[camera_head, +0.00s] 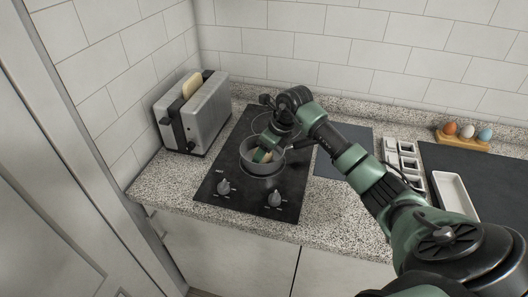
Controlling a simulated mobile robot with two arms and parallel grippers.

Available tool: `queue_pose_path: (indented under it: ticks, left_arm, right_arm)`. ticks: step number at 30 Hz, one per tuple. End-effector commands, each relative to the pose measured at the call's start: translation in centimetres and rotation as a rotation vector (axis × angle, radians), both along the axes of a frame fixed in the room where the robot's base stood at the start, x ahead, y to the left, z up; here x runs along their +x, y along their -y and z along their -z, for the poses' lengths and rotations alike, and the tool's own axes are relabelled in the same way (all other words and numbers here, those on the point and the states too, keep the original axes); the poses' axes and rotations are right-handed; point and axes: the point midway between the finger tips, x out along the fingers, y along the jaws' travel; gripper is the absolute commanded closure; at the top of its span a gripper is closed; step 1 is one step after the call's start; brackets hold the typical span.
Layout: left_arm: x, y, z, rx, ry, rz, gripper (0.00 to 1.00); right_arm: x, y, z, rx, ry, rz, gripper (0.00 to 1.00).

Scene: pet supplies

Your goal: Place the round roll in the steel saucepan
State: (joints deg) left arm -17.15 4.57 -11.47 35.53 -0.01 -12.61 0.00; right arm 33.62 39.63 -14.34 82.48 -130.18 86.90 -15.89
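The steel saucepan (262,168) stands on the black cooktop. My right arm reaches in from the right and bends down over the pan. My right gripper (264,155) is low, at or inside the pan's opening. A small tan patch, likely the round roll (267,157), shows inside the pan beside the gripper. The gripper and the pan wall hide most of it. I cannot tell whether the fingers hold it or are apart from it. My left gripper is not in view.
A toaster (196,115) with a bread slice stands left of the cooktop (230,197). To the right are a dark board (335,160), small white dishes (408,163), a white tray (455,193) and an egg holder (463,140). The front counter strip is clear.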

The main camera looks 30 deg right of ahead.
Motion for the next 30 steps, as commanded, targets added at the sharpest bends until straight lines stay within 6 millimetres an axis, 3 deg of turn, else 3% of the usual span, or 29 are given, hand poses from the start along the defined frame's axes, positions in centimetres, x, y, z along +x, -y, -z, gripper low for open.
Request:
queue_pose_path:
  ticks: [2,3,17,30]
  left_arm:
    - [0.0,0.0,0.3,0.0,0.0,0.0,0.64]
    - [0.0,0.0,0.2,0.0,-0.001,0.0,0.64]
    - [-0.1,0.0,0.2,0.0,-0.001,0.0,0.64]
    - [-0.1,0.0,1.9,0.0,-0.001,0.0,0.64]
  right_arm:
    - [0.0,0.0,0.3,-0.001,0.0,0.0,0.8]
    - [0.0,0.0,0.2,0.0,0.001,0.0,0.33]
    - [-0.2,0.2,-0.8,-0.002,0.003,0.0,0.32]
    - [-3.3,1.5,-8.8,-0.003,0.005,0.0,0.32]
